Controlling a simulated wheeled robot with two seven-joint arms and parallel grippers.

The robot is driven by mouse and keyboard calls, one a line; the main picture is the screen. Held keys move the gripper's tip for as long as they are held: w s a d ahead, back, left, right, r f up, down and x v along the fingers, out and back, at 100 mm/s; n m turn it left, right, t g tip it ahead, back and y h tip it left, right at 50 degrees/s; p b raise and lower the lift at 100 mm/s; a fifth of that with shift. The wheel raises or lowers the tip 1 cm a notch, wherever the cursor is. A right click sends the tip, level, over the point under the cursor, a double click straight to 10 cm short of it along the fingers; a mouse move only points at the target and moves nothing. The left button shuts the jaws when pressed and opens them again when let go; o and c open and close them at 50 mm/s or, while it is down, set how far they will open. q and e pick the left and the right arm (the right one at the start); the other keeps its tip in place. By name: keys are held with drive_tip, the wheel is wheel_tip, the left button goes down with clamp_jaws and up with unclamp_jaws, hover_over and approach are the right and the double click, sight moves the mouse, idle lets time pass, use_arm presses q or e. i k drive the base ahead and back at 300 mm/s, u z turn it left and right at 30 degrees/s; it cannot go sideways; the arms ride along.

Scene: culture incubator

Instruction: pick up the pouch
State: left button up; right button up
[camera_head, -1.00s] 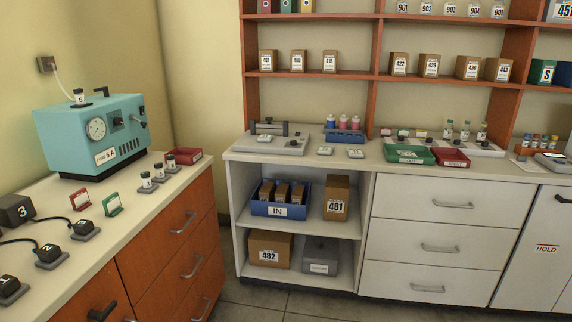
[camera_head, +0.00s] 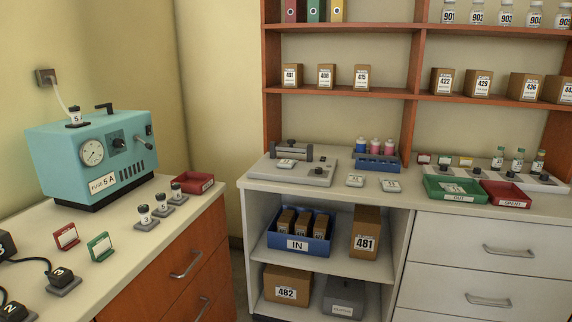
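Small flat white packets that look like pouches show on the far counter. One packet (camera_head: 285,163) lies on the grey flat device (camera_head: 316,176) with a dark bar at its back. Two more, a left packet (camera_head: 355,180) and a right packet (camera_head: 390,185), lie on the bare counter in front of the blue rack. Something pale and flat (camera_head: 452,188) lies in the green OUT tray (camera_head: 436,196). I cannot tell which packet is the pouch meant. Neither of my grippers is in view.
A blue rack (camera_head: 377,163) holds bottles behind the packets. A red SPENT tray (camera_head: 507,195) stands right of the green tray. Below are a blue IN bin (camera_head: 298,244) and boxes 481 (camera_head: 366,232) and 482 (camera_head: 288,283). A teal machine (camera_head: 92,153) stands on the left counter.

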sight(286, 163)
drive_tip(key=z, duration=0.45)
drive_tip(key=i, duration=1.25)
drive_tip(key=u, duration=0.35)
